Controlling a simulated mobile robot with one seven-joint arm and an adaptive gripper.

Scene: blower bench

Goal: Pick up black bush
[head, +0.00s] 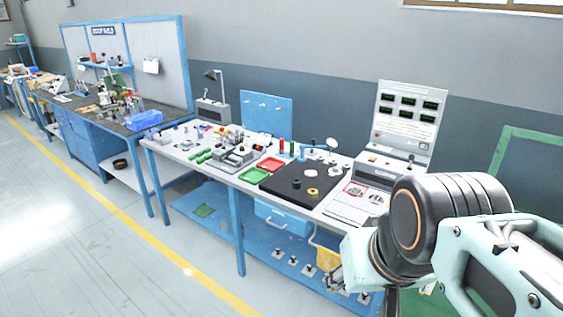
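A small dark cylinder (296,184), which looks like the black bush, stands on the black mat (275,184) on the workbench. It is small in the head view and hard to make out against the mat. A brass-coloured ring (312,192) sits just to its right, and a pale flat disc (310,174) lies behind it. My gripper (334,281) shows only in part at the lower middle, in front of the bench and well apart from the mat. Its fingers are too small and too hidden by my arm to tell their state.
A red tray (271,164) and a green tray (253,176) sit left of the mat. A console (405,118) with displays stands at the right. Fixtures crowd the bench's left half. A yellow cloth (327,258) hangs at the front. The floor ahead is open.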

